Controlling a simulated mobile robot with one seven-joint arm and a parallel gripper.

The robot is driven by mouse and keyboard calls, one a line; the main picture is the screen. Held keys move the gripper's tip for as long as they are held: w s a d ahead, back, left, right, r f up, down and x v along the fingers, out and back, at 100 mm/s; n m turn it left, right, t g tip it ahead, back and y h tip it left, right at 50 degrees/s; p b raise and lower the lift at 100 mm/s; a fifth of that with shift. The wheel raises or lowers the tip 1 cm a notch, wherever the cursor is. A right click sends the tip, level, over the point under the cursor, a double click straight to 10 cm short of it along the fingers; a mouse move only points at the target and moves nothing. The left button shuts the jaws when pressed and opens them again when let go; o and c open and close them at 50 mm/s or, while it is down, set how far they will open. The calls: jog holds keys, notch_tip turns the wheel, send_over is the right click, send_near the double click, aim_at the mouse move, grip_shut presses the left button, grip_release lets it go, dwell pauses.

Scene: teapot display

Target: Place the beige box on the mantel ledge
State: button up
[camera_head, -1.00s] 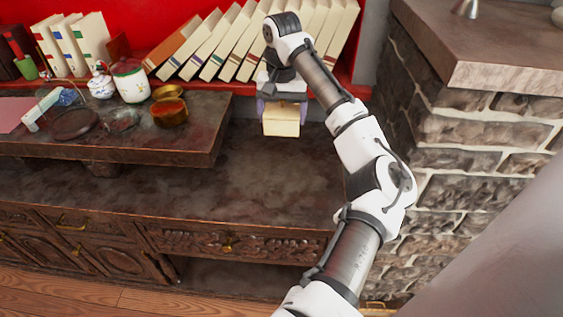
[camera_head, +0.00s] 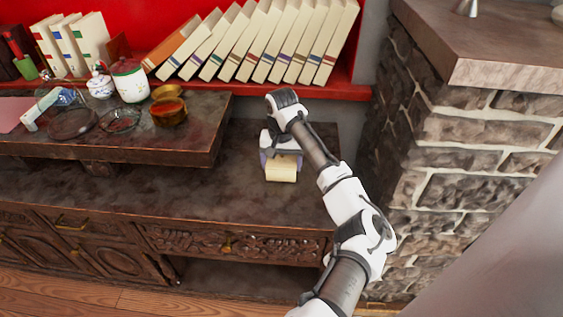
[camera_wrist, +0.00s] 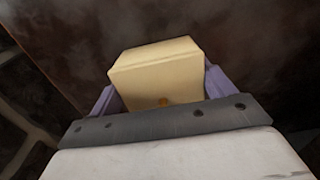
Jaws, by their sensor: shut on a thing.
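The beige box (camera_head: 281,169) is between the fingers of my gripper (camera_head: 281,160), which is shut on it. In the head view it is over the right part of the dark lower cabinet top; I cannot tell whether it touches that surface. The wrist view shows the box (camera_wrist: 158,72) between the two purple fingers of my gripper (camera_wrist: 160,85), with a small orange-brown spot on its near face. The mantel ledge (camera_head: 500,58) is the brown slab on top of the stone column at the upper right. My gripper is left of it and lower.
A raised dark shelf (camera_head: 110,148) at left holds a white jar (camera_head: 131,82), a small teapot (camera_head: 101,86), a brass pot (camera_head: 168,110) and glass dishes. Leaning books (camera_head: 270,45) stand behind. The stone column (camera_head: 440,150) rises at right. A metallic object (camera_head: 467,8) stands on the ledge.

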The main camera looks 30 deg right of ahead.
jog(key=shift+f, duration=0.2)
jog(key=o, duration=0.9)
jog(key=shift+o, duration=0.2)
jog(key=shift+r, duration=0.1)
